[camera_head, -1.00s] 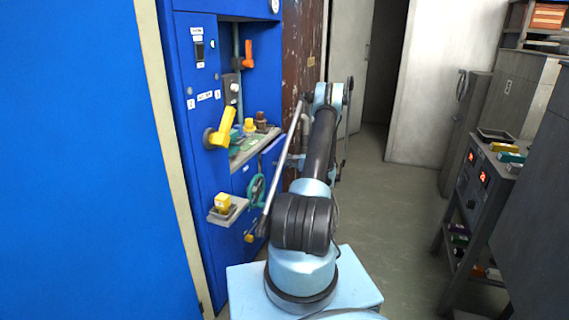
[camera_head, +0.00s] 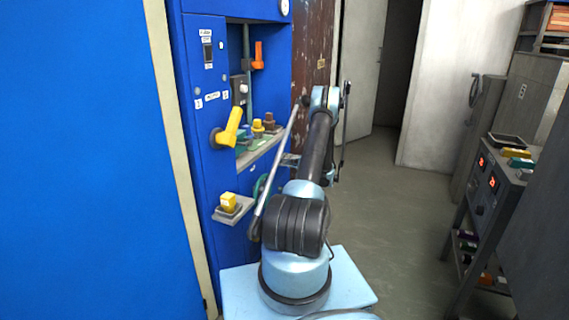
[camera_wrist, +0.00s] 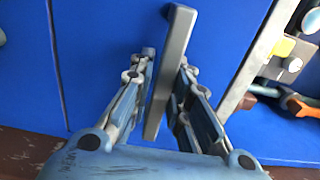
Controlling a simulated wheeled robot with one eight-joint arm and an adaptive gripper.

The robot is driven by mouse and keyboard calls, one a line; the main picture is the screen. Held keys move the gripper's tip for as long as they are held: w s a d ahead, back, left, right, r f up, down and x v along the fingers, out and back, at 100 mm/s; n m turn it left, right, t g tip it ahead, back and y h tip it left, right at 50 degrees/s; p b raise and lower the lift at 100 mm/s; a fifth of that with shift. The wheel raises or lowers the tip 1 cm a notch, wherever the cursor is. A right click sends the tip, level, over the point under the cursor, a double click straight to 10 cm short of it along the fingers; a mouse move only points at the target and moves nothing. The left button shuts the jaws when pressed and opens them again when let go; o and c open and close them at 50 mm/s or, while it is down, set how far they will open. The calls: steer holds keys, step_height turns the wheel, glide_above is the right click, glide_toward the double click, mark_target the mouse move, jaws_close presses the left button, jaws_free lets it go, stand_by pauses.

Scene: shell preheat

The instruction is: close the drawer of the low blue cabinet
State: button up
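The blue cabinet (camera_head: 207,85) stands left of my arm in the head view. In the wrist view its blue front panel (camera_wrist: 100,35) fills the middle, with a grey bar handle (camera_wrist: 170,75) on it. My gripper (camera_wrist: 163,68) has its two fingers apart, one on each side of this handle, and the handle stands between them. I cannot tell whether either finger touches it. A thin dark seam runs down the panel's left side. How far the drawer stands out cannot be told. In the head view my arm hides the handle and most of the lower front.
A yellow lever (camera_head: 229,128) and a small ledge with a yellow block (camera_head: 229,201) stick out from the cabinet. Several small items stand on its shelf (camera_head: 256,154). A grey rack (camera_head: 478,210) stands at right. The floor (camera_head: 400,215) between is clear.

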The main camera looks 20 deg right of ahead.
steer(key=shift+o, duration=0.9)
steer(key=shift+s+d, duration=0.1)
steer(key=shift+s+d, duration=0.2)
steer(key=shift+d, duration=0.1)
steer(key=v, duration=1.1)
